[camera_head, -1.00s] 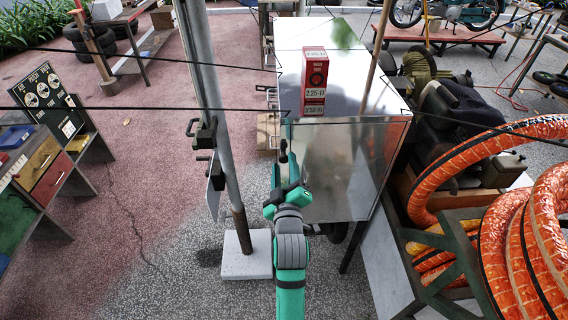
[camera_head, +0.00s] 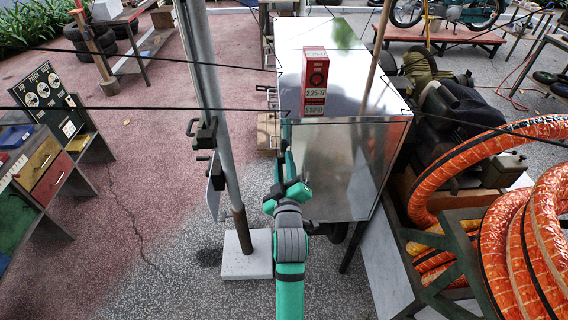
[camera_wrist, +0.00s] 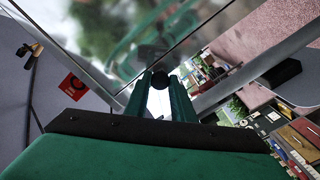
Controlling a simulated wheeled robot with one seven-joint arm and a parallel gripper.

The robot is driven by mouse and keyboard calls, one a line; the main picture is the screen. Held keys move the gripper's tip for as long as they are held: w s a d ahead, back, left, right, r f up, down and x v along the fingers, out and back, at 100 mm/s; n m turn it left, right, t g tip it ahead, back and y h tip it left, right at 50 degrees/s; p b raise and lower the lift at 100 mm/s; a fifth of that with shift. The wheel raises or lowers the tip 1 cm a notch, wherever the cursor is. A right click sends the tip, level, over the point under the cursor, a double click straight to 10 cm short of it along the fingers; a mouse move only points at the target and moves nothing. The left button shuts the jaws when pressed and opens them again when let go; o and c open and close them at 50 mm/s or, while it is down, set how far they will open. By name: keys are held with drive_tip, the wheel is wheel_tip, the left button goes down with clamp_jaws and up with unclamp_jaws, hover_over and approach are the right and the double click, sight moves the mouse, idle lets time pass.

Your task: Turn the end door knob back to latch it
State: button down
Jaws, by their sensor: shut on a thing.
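The compressor cart's shiny metal cabinet has its end door (camera_head: 335,170) facing me in the head view. The door looks flush with the cabinet; any small gap cannot be seen. My gripper (camera_head: 284,146) is at the door's upper left edge. In the wrist view, a small dark round knob (camera_wrist: 160,80) sits between the tips of my gripper's green fingers (camera_wrist: 161,87), which are shut on it. The reflective door panel (camera_wrist: 120,35) fills the top of that view. In the head view my gripper hides the knob, so its turn angle cannot be told.
A red box (camera_head: 315,80) stands on the cabinet top. A grey pole (camera_head: 205,90) on a white base (camera_head: 247,255) stands close left of my arm. Thick orange hoses (camera_head: 500,220) lie at the right. Dark cables cross the view.

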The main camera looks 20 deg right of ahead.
drive_tip(key=m, duration=0.8)
drive_tip(key=shift+m, duration=0.3)
drive_tip(key=m, duration=0.3)
drive_tip(key=shift+m, duration=0.4)
drive_tip(key=m, duration=0.3)
drive_tip(key=shift+s+d+m, duration=0.15)
drive_tip(key=shift+m, duration=0.75)
drive_tip(key=c, duration=1.5)
unclamp_jaws()
